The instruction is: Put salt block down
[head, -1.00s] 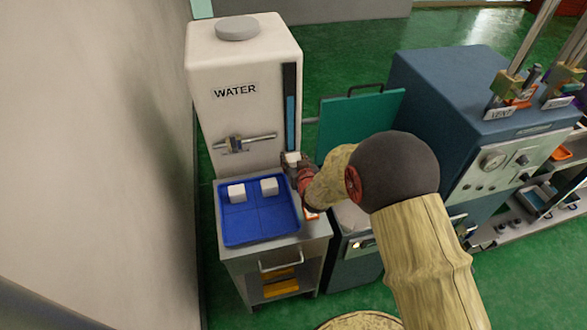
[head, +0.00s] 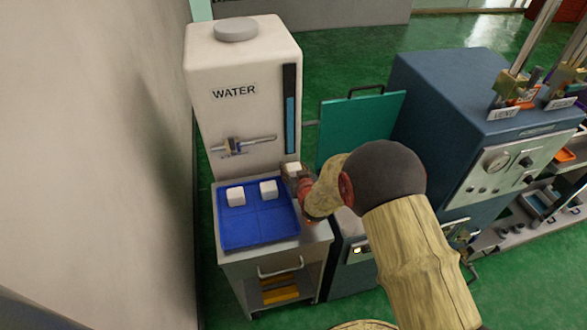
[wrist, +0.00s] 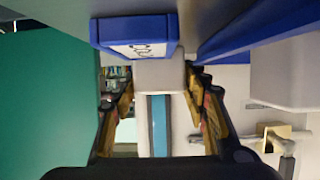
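A white salt block (head: 293,168) is in my gripper (head: 297,175), just right of the blue tray's far right corner. The wrist view shows this block (wrist: 160,73) between the two fingers (wrist: 163,90), which are closed in on it from both sides. The blue tray (head: 272,222) lies on a metal cart in front of the water tank. Two other white blocks, a left one (head: 235,196) and a right one (head: 268,190), sit in its far compartments. The near compartments are empty. My wrist partly hides the gripper in the head view.
The white water tank (head: 235,125) with its tap (head: 240,145) stands right behind the tray. A green panel (head: 355,125) and a blue machine (head: 460,95) are to the right. A blue piece with a white label (wrist: 138,48) is close to the held block.

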